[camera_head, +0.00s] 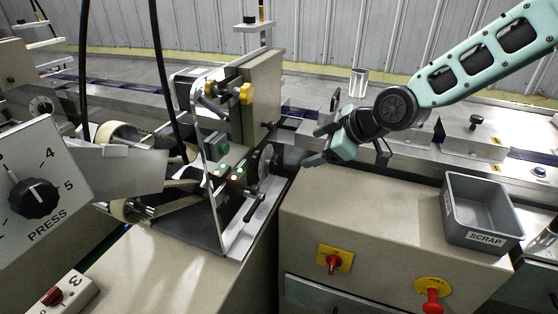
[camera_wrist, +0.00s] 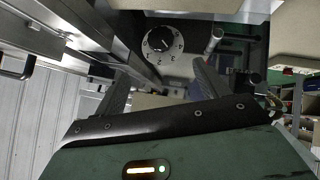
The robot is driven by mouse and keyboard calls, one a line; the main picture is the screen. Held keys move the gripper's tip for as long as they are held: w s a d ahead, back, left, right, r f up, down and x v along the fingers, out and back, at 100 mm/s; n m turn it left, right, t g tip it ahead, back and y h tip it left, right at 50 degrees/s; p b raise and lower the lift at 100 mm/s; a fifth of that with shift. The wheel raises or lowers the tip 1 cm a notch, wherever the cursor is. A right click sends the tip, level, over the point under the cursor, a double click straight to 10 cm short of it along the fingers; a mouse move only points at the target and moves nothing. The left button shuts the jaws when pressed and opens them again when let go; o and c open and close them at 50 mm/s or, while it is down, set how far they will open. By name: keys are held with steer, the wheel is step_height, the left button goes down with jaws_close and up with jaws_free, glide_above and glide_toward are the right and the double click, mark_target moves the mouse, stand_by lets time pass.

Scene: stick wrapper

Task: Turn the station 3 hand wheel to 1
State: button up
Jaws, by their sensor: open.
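My gripper (camera_head: 318,146) is open and empty, with its fingers pointing left toward the machine. A dark hand wheel (camera_head: 263,164) stands upright on the machine's side plate, left of my gripper and apart from it. In the wrist view, my gripper (camera_wrist: 160,72) has its two fingers spread wide.
A crank handle (camera_head: 254,206) juts out below the wheel. A grey SCRAP bin (camera_head: 483,209) stands on the cabinet (camera_head: 375,205), which has red switches on its front. A PRESS knob (camera_head: 34,198) and a box marked 3 (camera_head: 72,294) are at left. Black cables hang left of the wheel.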

mark_target(278, 163)
steer(key=x, duration=1.6)
steer(key=shift+f+p, duration=0.1)
steer(key=shift+p, duration=0.25)
steer(key=c, duration=1)
